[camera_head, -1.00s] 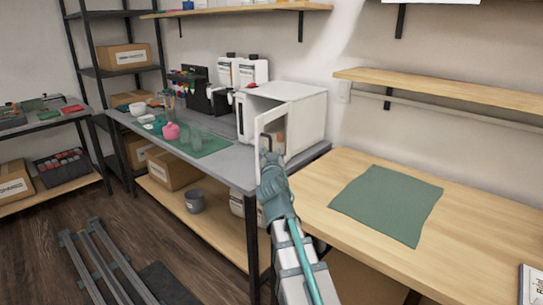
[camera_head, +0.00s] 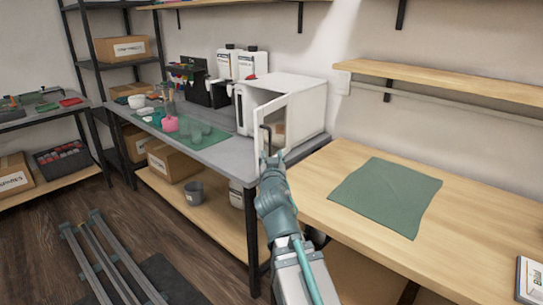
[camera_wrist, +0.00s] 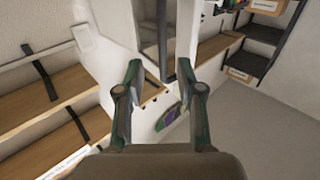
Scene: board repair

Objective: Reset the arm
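My gripper (camera_head: 272,160) is in front of the partly open door (camera_head: 272,125) of a white box-shaped appliance (camera_head: 300,100). In the wrist view my gripper (camera_wrist: 160,75) has its two fingers spread apart with nothing between them. The dark door handle (camera_head: 266,140) shows just above the fingertips in the head view. A dark vertical bar, probably this handle, stands beyond the fingers in the wrist view. Whether a finger touches the door, I cannot tell.
The appliance stands on a grey bench (camera_head: 225,160) with bottles, cups and a green mat (camera_head: 185,128). A wooden table (camera_head: 470,210) with a green cloth (camera_head: 385,195) is at right, mostly clear. Wall shelves (camera_head: 450,85) hang above it.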

